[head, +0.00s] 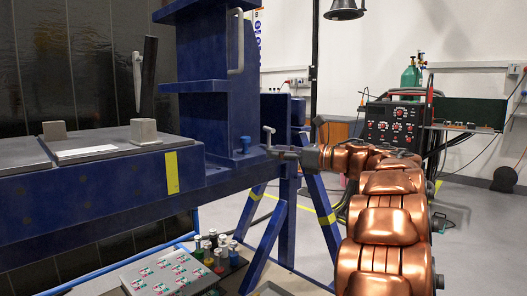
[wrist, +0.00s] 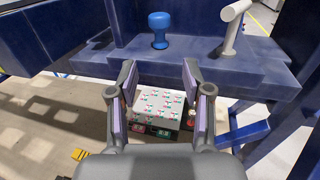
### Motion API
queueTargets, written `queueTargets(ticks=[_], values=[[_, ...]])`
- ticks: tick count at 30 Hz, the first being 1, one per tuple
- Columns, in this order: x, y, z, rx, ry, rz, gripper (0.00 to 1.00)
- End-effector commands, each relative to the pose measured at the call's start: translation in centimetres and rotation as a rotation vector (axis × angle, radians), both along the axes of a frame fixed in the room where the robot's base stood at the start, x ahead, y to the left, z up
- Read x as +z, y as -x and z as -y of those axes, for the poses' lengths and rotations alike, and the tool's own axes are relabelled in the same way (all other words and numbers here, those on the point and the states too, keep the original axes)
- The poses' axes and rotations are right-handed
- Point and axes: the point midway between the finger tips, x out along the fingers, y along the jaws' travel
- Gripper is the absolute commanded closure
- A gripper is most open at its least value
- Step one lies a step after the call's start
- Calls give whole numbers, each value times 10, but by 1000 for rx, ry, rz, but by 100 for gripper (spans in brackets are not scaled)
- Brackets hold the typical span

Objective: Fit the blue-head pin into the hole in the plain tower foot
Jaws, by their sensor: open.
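A blue-head pin (head: 246,144) stands upright on the foot of the blue tower (head: 213,125). In the wrist view the blue-head pin (wrist: 160,30) shows a wide rounded head over a narrower neck, on the blue foot ledge (wrist: 200,62). Its lower end is hidden, so I cannot see how deep it sits. My gripper (wrist: 159,70) is open and empty. Its fingers are in front of the ledge, apart from the pin. In the head view my gripper (head: 285,152) is small, just right of the tower foot.
A grey T-handled pin (wrist: 232,25) stands right of the blue head; it also shows in the head view (head: 268,136). Below is a box with a patterned top (head: 165,275), beside several colour-topped pieces (head: 212,250). Blue slanted legs (head: 265,235) stand under the jig.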

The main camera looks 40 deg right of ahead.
Motion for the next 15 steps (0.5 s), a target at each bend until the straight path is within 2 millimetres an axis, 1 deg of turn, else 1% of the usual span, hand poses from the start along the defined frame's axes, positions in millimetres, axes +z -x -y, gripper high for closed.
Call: queueTargets(ticks=[1,6,15], values=[[0,7,4,-4,0,0,50],[0,19,9,-2,-1,0,50],[0,22,10,0,0,0,50]])
